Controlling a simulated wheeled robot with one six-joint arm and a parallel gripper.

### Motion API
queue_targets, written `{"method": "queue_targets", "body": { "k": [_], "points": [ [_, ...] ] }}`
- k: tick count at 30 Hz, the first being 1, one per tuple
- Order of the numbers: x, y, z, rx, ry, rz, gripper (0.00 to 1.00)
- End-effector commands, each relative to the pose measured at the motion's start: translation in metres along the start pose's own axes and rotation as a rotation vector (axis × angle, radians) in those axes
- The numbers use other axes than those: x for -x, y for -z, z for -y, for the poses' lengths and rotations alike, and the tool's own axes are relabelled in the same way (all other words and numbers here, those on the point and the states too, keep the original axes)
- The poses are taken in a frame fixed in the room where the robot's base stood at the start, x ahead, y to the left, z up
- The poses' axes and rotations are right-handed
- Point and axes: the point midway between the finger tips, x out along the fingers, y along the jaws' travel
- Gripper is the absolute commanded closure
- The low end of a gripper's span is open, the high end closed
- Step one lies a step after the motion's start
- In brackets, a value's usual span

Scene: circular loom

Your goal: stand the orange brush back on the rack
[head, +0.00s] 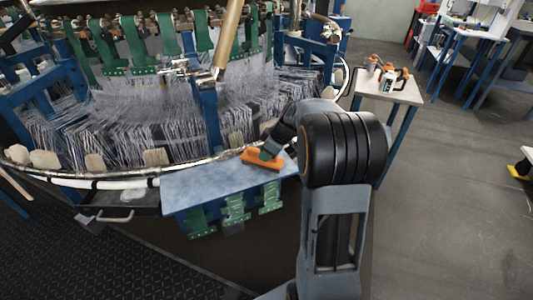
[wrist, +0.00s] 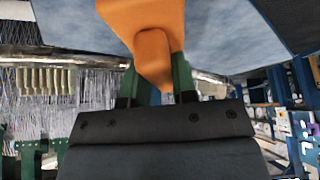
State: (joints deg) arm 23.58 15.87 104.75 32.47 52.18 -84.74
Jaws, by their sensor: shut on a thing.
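The orange brush (head: 260,161) is at the right end of the blue-grey plate (head: 205,185), in front of the loom's rim. It lies low, long side along the plate; whether it touches the plate I cannot tell. My gripper (head: 270,153) comes down on it from the upper right, its green fingers shut on the brush's middle. In the wrist view the orange brush (wrist: 152,30) fills the top centre, its rounded grip between the two green fingers of my gripper (wrist: 157,78). The brush's bristles are hidden. No separate rack can be made out for certain.
Green brackets (head: 236,208) hang from the plate's front edge. The loom's curved metal rim (head: 110,178) and white threads (head: 120,115) lie just behind. A small table (head: 404,92) with orange-and-white bottles (head: 389,80) stands at the right.

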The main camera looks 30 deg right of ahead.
Motion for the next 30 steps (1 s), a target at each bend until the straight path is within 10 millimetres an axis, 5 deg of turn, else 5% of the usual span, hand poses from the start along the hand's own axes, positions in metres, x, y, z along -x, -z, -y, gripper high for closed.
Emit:
{"method": "queue_targets", "body": {
  "k": [3,4,11,22,30],
  "points": [
    [-0.004,-0.002,0.000,0.000,-0.001,-0.001,1.00],
    [-0.002,-0.001,0.000,0.000,0.000,0.000,0.72],
    [-0.002,-0.001,0.000,0.000,0.001,0.000,0.50],
    [0.006,0.001,0.000,0.000,-0.001,-0.001,0.49],
    [0.056,0.002,-0.001,-0.001,-0.003,-0.001,0.49]
  ]
}}
